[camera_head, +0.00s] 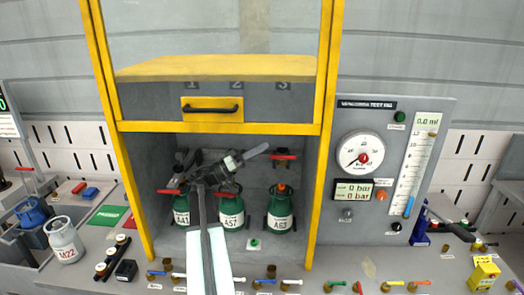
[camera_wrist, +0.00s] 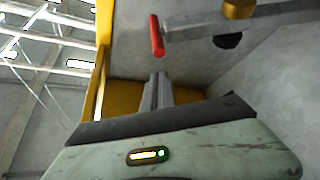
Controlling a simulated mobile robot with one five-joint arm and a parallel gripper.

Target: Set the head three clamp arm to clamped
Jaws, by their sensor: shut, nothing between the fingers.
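The head three clamp arm (camera_head: 290,156) is a dark bar with a red grip, raised clear above the green cylinder A63 (camera_head: 281,211) in the right bay. In the wrist view a red grip (camera_wrist: 157,36) on a grey bar (camera_wrist: 240,20) is just beyond my fingertips, with a visible gap. My gripper (camera_head: 262,149) is shut and empty. It points right, just left of the raised red grip. The closed fingers also show in the wrist view (camera_wrist: 158,77). My arm hides part of the left and middle bays.
Cylinders A41 (camera_head: 181,210) and A57 (camera_head: 231,213) stand in the other bays, with red grips lower, near their tops. The yellow frame post (camera_head: 320,150) bounds the right side. A gauge panel (camera_head: 390,165) stands beyond it. Several small coloured levers line the front ledge.

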